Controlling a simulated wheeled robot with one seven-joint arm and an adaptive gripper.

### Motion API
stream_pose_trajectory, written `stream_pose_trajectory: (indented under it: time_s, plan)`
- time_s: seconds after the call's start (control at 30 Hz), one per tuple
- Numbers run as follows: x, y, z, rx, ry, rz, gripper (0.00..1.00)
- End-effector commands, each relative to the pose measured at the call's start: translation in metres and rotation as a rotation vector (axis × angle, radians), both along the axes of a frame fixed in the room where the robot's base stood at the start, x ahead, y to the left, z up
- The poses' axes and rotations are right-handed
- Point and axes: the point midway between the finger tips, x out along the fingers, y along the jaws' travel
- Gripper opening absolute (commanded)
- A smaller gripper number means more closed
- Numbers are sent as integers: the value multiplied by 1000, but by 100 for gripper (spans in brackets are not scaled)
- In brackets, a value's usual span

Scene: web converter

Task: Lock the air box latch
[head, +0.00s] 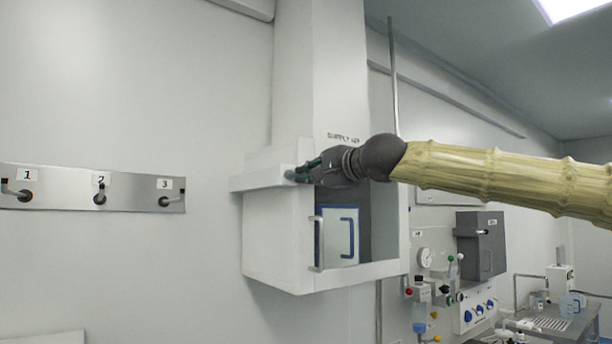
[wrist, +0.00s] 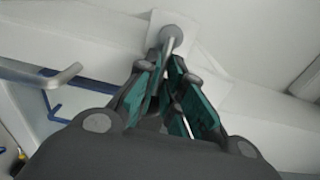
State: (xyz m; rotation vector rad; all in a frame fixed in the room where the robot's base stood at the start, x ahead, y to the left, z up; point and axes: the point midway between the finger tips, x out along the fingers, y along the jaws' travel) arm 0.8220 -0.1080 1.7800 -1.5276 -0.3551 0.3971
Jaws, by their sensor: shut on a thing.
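The air box (head: 275,245) is a white wall-mounted box with a label above its open front. My gripper (head: 300,173) reaches in from the right to the upper front edge of the box. In the wrist view, the latch (wrist: 171,38) is a round grey pivot with a thin metal lever on a white plate. My gripper (wrist: 172,75) has its green-padded fingers shut around this lever. The lever's lower part is hidden between the fingers. In the head view my gripper covers the latch.
A metal strip (head: 130,190) with three numbered levers is on the left wall. Gauges and a grey cabinet (head: 481,243) are at the right. The space left of the box is clear.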

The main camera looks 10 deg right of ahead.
Motion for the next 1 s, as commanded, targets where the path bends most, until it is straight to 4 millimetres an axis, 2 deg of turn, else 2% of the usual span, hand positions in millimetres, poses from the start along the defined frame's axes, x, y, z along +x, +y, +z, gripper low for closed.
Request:
stream_pose_trajectory:
  time_s: [0.2,0.23,0.3,0.33,0.73,0.87,1.0]
  plan:
    - [1,-1,-2,4,5,-1,0]
    - [1,-1,-2,4,5,-1,15]
    - [1,-1,-2,4,4,0,28]
    - [1,-1,-2,4,4,0,31]
    - [-4,-1,0,1,2,2,31]
    - [-17,-9,0,2,1,2,31]
    - [-38,-21,1,3,1,1,31]
